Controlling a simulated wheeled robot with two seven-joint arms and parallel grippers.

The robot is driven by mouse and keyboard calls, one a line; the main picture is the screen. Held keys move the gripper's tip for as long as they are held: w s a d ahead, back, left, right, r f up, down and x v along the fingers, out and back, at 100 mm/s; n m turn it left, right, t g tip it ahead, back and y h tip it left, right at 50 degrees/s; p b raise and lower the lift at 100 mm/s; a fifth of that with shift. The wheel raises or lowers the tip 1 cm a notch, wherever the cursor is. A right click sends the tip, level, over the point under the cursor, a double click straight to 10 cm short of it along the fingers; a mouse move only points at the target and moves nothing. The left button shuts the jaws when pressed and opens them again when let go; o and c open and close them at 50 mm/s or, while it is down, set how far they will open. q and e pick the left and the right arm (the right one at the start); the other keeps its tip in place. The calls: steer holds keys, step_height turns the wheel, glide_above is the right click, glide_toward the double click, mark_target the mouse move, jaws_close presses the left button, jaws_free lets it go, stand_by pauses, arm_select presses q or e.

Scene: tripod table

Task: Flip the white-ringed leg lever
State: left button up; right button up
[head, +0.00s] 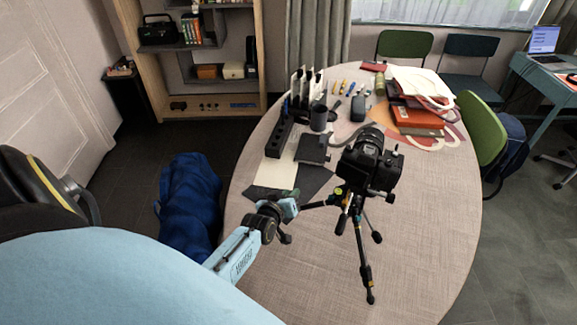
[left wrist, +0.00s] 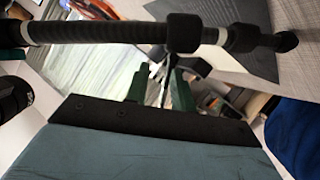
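A black tripod (head: 357,225) holding a camera (head: 370,160) stands on the table. One of its legs reaches left toward my left gripper (head: 288,207). In the left wrist view a dark leg (left wrist: 95,31) crosses the top, with a white ring (left wrist: 222,36) beside a thick black clamp (left wrist: 183,33). A second pale band shows farther left on the leg. In that view my left gripper (left wrist: 160,78) has its two green fingers apart, just below the leg near the clamp. I cannot tell whether they touch it, or which way the lever is turned. My right gripper is out of view.
The table (head: 425,215) has free room at right and front. Behind the tripod stand a black organizer (head: 279,138), a dark cup (head: 319,118) and a dark box (head: 314,148). Red books (head: 415,117) lie at the back right. A blue bag (head: 188,205) is on the floor at left.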

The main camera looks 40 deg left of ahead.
arm_select(q)
steer(key=shift+s, duration=0.1)
steer(key=shift+s+d+r, duration=0.1)
steer(key=shift+s, duration=0.35)
steer(key=p+v, duration=0.2)
steer(key=v, duration=1)
steer(key=shift+s+d, duration=0.1)
steer(key=shift+s, duration=0.05)
